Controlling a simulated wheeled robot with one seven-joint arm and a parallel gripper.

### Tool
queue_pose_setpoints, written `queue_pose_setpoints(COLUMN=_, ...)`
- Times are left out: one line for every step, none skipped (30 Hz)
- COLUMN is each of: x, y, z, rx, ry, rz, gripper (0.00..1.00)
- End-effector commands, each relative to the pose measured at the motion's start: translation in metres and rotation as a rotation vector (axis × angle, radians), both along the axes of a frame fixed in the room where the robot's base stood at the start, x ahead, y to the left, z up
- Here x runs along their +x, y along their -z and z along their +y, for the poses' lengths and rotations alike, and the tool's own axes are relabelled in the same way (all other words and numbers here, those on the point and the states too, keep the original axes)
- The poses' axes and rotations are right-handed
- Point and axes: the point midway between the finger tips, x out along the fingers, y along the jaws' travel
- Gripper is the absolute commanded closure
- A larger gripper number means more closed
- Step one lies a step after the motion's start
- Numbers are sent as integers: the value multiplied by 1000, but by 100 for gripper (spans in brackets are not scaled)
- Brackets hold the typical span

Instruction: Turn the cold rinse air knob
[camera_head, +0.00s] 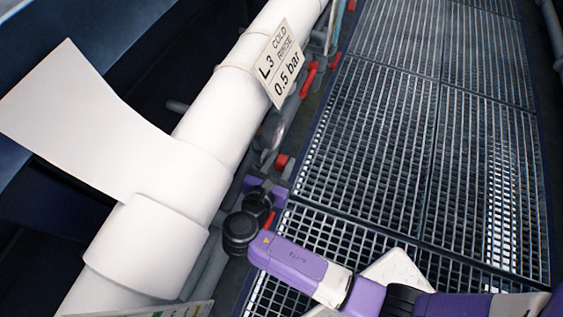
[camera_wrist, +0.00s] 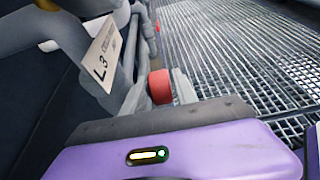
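The red knob (camera_wrist: 160,87) is in the middle of the wrist view, beyond the purple wrist housing. It also shows in the head view (camera_head: 282,161), small, beside the white pipe. The fingers of my gripper (camera_wrist: 159,90) stand apart, one on each side of the knob and very close to it. I cannot tell whether they touch it. In the head view my gripper (camera_head: 275,176) reaches up from the purple arm toward the knob, its fingers hardly visible. A tag (camera_head: 277,66) reads "L3 COLD RINSE 0.5 bar"; it also shows in the wrist view (camera_wrist: 101,55).
A thick white pipe (camera_head: 207,140) runs diagonally left of the knob. Red-handled fittings (camera_head: 309,79) and thin pipes continue farther along. A metal grating floor (camera_head: 400,130) lies open to the right. A second label (camera_head: 170,311) shows at the bottom edge.

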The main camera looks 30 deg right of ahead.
Motion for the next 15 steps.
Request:
queue_pose_setpoints(x=1, y=1, z=-2, rx=0, ry=1, rz=0, gripper=65)
queue_pose_setpoints(x=2, y=2, z=-3, rx=0, ry=1, rz=0, gripper=65)
queue_pose_setpoints(x=2, y=2, z=-3, rx=0, ry=1, rz=0, gripper=65)
queue_pose_setpoints(x=2, y=2, z=-3, rx=0, ry=0, rz=0, gripper=65)
queue_pose_setpoints(x=2, y=1, z=-3, rx=0, ry=0, rz=0, gripper=65)
queue_pose_setpoints(x=2, y=1, z=-3, rx=0, ry=0, rz=0, gripper=65)
queue_pose_setpoints(x=2, y=1, z=-3, rx=0, ry=0, rz=0, gripper=65)
queue_pose_setpoints(x=2, y=1, z=-3, rx=0, ry=0, rz=0, gripper=65)
queue_pose_setpoints(x=2, y=1, z=-3, rx=1, ry=0, rz=-1, gripper=65)
queue_pose_setpoints(x=2, y=1, z=-3, rx=1, ry=0, rz=-1, gripper=67)
queue_pose_setpoints(x=2, y=1, z=-3, rx=1, ry=0, rz=-1, gripper=73)
queue_pose_setpoints(x=2, y=1, z=-3, rx=1, ry=0, rz=-1, gripper=81)
queue_pose_setpoints(x=2, y=1, z=-3, rx=1, ry=0, rz=-1, gripper=87)
queue_pose_setpoints(x=2, y=1, z=-3, rx=1, ry=0, rz=-1, gripper=93)
queue_pose_setpoints(x=2, y=1, z=-3, rx=1, ry=0, rz=-1, gripper=100)
